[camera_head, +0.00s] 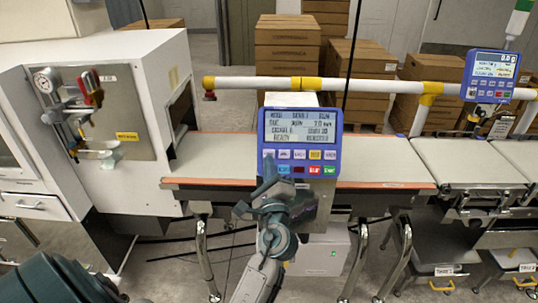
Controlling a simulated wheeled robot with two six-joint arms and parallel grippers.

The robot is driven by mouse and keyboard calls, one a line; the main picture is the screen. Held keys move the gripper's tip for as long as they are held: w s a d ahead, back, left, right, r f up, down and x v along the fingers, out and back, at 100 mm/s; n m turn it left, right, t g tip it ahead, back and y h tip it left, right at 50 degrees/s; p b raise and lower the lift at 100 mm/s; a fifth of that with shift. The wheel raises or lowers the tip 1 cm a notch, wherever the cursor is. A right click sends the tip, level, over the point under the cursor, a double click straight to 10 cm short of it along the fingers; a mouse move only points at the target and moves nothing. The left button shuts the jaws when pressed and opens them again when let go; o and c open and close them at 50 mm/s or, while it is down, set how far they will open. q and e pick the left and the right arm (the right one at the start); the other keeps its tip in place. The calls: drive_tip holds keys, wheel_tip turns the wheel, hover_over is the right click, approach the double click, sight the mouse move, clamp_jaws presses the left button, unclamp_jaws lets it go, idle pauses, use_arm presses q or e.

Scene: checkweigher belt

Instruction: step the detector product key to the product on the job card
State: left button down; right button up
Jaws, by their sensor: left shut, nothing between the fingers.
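The blue detector panel (299,142) stands on the belt frame in the middle of the view. Its grey screen (299,127) shows several lines of dark text, too small to read surely. I cannot make out the product key or the job card. My right gripper is not in view.
A conveyor belt (375,170) runs behind the panel. A white-yellow rail (350,85) crosses behind it. A white cabinet (150,180) with a gauge stands left. A second blue display (490,75) stands right, above the weigher belts (470,160). Cardboard boxes (287,50) are stacked behind.

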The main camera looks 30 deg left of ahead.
use_arm(q)
drive_tip(key=w+a+f+b, duration=0.3)
drive_tip(key=w, duration=0.3)
drive_tip(key=shift+a+f, duration=0.35)
idle(0.8)
idle(0.9)
drive_tip(key=shift+w+a+f, duration=0.1)
drive_tip(key=shift+w+a+f, duration=0.1)
drive_tip(key=shift+w, duration=0.15)
